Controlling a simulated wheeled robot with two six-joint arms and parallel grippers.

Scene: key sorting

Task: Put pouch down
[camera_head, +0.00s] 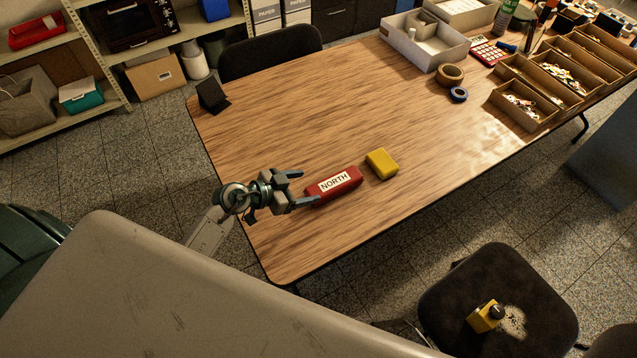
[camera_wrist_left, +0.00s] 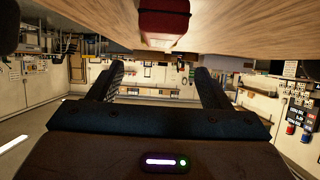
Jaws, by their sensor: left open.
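A red pouch (camera_head: 347,191) with a white label reading NORTH lies on the wooden table (camera_head: 290,120), near its front left part. My left gripper (camera_head: 302,189) is just left of the pouch's left end, its fingers apart and nothing held between them. In the left wrist view the red pouch (camera_wrist_left: 164,22) shows at the top centre, beyond the two spread fingers (camera_wrist_left: 157,80). Whether a fingertip touches the pouch is hard to tell. My right gripper is in neither view.
A yellow block (camera_head: 382,163) lies just right of the pouch. A black stand (camera_head: 212,96) is at the table's left end. Tape rolls (camera_head: 450,75), a white box (camera_head: 424,43) and cardboard trays of keys (camera_head: 523,106) occupy the right. The table's middle is clear. A chair (camera_head: 270,52) stands behind.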

